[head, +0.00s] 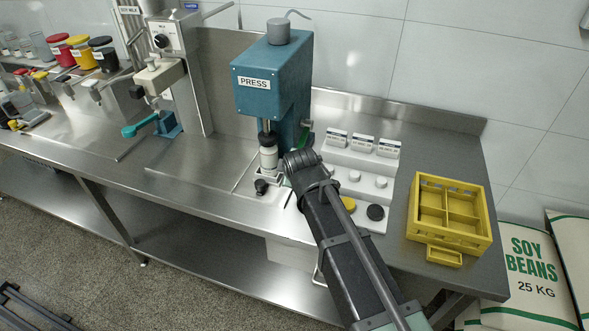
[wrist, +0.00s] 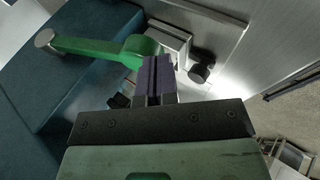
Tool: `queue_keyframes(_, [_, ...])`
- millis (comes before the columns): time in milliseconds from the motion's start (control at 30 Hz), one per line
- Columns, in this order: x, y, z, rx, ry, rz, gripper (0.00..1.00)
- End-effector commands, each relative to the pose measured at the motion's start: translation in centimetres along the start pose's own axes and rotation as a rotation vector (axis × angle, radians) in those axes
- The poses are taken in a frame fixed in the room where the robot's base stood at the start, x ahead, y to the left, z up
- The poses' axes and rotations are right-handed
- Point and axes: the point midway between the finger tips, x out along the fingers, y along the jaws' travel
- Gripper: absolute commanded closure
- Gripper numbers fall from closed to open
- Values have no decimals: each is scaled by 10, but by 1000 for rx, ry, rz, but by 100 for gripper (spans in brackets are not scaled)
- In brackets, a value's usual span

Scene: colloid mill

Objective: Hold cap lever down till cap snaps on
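The teal press (head: 272,85) stands on the steel bench, and a white bottle (head: 268,158) with a dark top stands upright under its ram. The green cap lever (wrist: 95,46) shows in the wrist view beside the teal press body, with a grey round end at left and a broad green end at right. It is mostly hidden in the head view. My gripper (wrist: 154,78) has its purple fingers close together, with nothing visible between them. Their tips overlap the lever's broad end in the picture; I cannot tell whether they touch it. In the head view my arm hides the fingers.
A black knob (head: 262,187) sits in front of the bottle. A white stepped rack (head: 350,165) with labels and caps stands right of the press, and a yellow crate (head: 418,210) stands further right. A teal-handled machine (head: 165,125) stands left. Bench between is clear.

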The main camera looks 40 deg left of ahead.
Motion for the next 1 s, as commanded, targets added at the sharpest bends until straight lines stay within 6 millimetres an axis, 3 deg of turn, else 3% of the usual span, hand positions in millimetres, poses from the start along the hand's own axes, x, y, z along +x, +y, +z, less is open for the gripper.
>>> queue_keyframes(33, [-21,8,-3,0,0,1,100])
queue_keyframes(400, [-105,-1,-3,1,0,3,100])
queue_keyframes(533, [-115,-4,-2,2,0,3,100])
queue_keyframes(1000, [-113,-5,-2,2,0,4,100])
